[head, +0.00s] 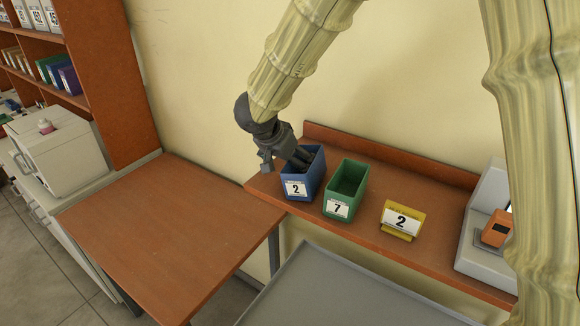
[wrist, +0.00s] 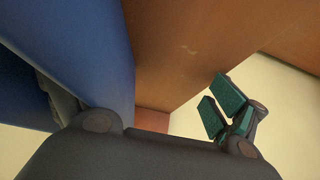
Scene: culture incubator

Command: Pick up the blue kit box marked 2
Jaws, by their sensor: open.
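The blue kit box marked 2 (head: 312,181) stands upright on the wooden wall shelf, with its white label facing front. My gripper (head: 285,163) is open at the top left of this box. One finger reaches into the box's opening and the other is outside, left of the box. In the wrist view, the blue box wall (wrist: 85,45) lies between the fingers. The outer finger's green pads (wrist: 226,105) are clear of the wall; the inner finger is mostly hidden. I see no grip on the wall.
A green box marked 7 (head: 347,184) stands close on the right. Beyond it are a yellow sign marked 2 (head: 402,220) and a grey device (head: 486,245). A bare wooden table (head: 165,235) is at left, and a grey surface (head: 330,290) lies in front.

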